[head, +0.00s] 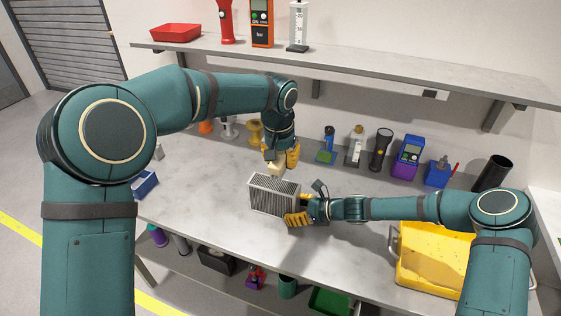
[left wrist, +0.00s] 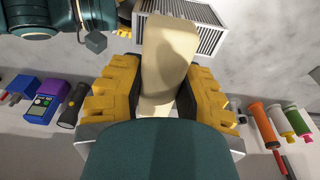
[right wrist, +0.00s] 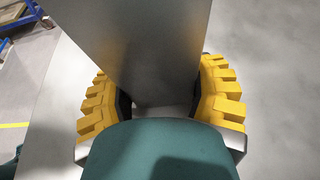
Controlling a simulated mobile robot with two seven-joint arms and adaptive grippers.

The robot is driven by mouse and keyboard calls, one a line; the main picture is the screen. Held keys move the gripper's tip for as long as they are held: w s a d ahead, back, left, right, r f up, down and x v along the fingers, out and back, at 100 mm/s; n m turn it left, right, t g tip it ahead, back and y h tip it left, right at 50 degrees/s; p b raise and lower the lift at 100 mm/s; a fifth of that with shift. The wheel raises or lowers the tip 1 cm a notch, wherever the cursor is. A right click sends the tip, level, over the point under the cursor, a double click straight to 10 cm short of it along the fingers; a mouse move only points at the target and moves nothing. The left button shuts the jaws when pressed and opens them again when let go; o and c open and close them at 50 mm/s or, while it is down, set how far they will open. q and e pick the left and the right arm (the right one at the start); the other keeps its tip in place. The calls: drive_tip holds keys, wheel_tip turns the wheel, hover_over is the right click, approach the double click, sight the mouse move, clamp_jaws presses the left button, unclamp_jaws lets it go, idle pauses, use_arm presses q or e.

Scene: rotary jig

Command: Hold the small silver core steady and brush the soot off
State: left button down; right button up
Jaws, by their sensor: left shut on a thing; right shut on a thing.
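The small silver core (head: 272,196) is a finned metal block standing upright on the bench, near its middle. My right gripper (head: 297,218) is shut on the core's right end. In the right wrist view the core's smooth side plate (right wrist: 150,50) lies between the yellow fingers (right wrist: 162,100). My left gripper (head: 281,158) is shut on a cream-coloured brush (left wrist: 165,60), pointing down just above the core's top edge. The core's finned face also shows behind the brush in the left wrist view (left wrist: 205,22). I cannot tell whether the brush touches the core or where soot lies.
A yellow tray (head: 440,262) stands at the bench's right front. Along the back wall stand a black torch (head: 380,150), a purple-and-blue device (head: 408,157), a blue box (head: 437,173) and a black cylinder (head: 493,173). A shelf (head: 350,70) hangs above. The left bench surface is mostly clear.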

drive_tip(key=o, duration=1.4)
drive_tip(key=shift+d, duration=0.1)
drive_tip(key=v, duration=1.1)
drive_tip(key=shift+r, duration=0.1)
drive_tip(key=shift+s+d+r, duration=0.15)
drive_tip(key=shift+d+r, duration=0.05)
drive_tip(key=shift+d, duration=0.15)
drive_tip(key=shift+r, duration=0.15)
